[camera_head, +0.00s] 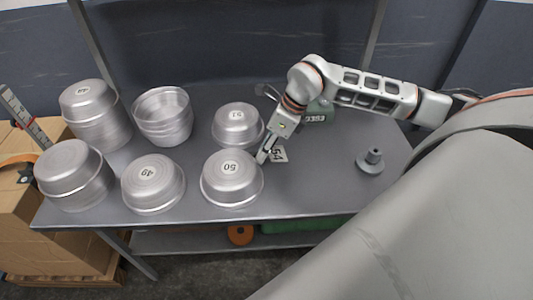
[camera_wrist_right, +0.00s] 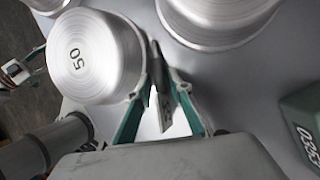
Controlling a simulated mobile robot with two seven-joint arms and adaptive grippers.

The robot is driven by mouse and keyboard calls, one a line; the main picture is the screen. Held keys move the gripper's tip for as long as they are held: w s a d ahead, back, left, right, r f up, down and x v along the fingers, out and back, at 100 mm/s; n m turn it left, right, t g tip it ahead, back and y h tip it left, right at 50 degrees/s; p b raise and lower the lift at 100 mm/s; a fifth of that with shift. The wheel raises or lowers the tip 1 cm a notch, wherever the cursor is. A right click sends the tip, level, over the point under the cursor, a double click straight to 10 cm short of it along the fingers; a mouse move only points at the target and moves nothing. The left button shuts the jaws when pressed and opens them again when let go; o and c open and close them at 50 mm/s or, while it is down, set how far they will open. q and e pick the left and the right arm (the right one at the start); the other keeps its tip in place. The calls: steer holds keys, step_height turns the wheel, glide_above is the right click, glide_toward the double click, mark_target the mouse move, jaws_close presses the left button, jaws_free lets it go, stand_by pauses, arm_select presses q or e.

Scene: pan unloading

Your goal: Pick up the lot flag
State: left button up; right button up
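The lot flag, a small white card (camera_head: 278,154) with dark digits that look like 54, is just right of pan 50 in the head view. My right gripper (camera_head: 265,154) points down beside the card, close to the rim of pan 50 (camera_head: 231,179). In the right wrist view, my right gripper (camera_wrist_right: 165,78) has its green fingers close together at the tips, with the card (camera_wrist_right: 164,112) showing between them. Whether the fingers press on the card is unclear.
Several upturned metal pans stand on the grey table (camera_head: 330,200), including pan 51 (camera_head: 238,126) and pan 49 (camera_head: 153,184). A green box marked 0353 (camera_head: 316,116) is behind the gripper. A grey round-based post (camera_head: 371,160) stands to the right. The front right of the table is clear.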

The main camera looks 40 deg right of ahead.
jaws_close()
steer(key=shift+r, duration=0.1)
steer(key=shift+r, duration=0.1)
